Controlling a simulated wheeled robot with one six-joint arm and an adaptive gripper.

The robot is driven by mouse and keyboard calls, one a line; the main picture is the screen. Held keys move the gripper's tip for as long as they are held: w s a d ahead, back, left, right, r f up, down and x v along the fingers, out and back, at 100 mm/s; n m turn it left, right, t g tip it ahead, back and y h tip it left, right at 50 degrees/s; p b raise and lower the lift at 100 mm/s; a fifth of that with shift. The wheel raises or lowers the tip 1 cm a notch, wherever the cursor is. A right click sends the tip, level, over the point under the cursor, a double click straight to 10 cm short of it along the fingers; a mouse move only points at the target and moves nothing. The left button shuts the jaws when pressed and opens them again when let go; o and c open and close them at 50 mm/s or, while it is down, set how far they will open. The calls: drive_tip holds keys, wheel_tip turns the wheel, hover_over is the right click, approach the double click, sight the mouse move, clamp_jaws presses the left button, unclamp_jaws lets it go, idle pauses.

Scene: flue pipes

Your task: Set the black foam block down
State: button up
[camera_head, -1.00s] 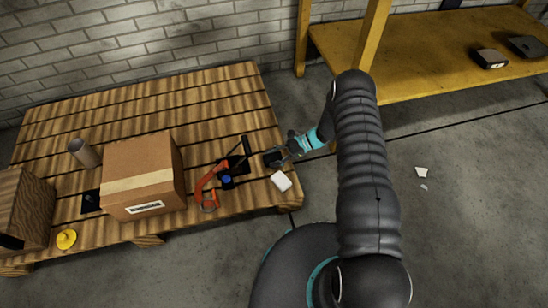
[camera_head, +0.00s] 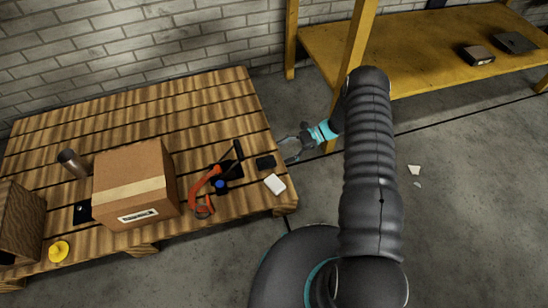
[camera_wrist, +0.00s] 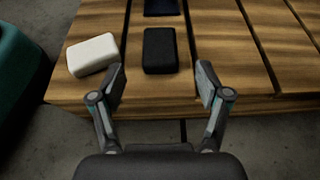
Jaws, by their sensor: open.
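The black foam block (camera_head: 265,162) lies flat on the slatted wooden platform (camera_head: 190,107) near its right edge. It also shows in the wrist view (camera_wrist: 160,51), just beyond the fingertips and between their lines. My gripper (camera_head: 291,147) is open and empty, off to the right of the block and apart from it. In the wrist view both fingers of my gripper (camera_wrist: 160,82) stand wide apart with nothing between them.
A white block (camera_head: 275,184) lies beside the black one, also in the wrist view (camera_wrist: 92,54). An orange-handled tool (camera_head: 203,190), a blue-topped item (camera_head: 220,185) and a cardboard box (camera_head: 135,185) stand farther left. A yellow shelf (camera_head: 420,55) is at the back right.

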drive_tip(key=shift+v, duration=1.85)
drive_tip(key=shift+f, duration=0.15)
drive_tip(key=s+d+f+n+g+h, duration=0.1)
drive_tip(key=s+d+n+g+h, duration=0.15)
drive_tip(key=s, duration=0.45)
drive_tip(key=s+d+r+n+t+h, duration=0.1)
drive_tip(key=s+d+r+n+h, duration=0.15)
drive_tip(key=r, duration=0.65)
drive_tip(key=s+d+r+n+t+h, duration=0.1)
drive_tip(key=s+r+n+h, duration=0.2)
drive_tip(key=r, duration=0.6)
drive_tip(key=s+d+r+n+t+h, duration=0.1)
drive_tip(key=s+r+n+h, duration=0.15)
drive_tip(key=r, duration=0.55)
drive_tip(key=s+r+n+t+h, duration=0.1)
drive_tip(key=s+r+n+t, duration=0.1)
drive_tip(key=s+r+t, duration=0.2)
drive_tip(key=s+r+n+t+h, duration=0.1)
drive_tip(key=s+r+t, duration=0.3)
drive_tip(key=s+r, duration=0.7)
drive_tip(key=shift+a+r+n, duration=0.35)
drive_tip(key=shift+r+n, duration=0.2)
drive_tip(key=shift+r, duration=2.8)
drive_tip(key=shift+t, duration=0.25)
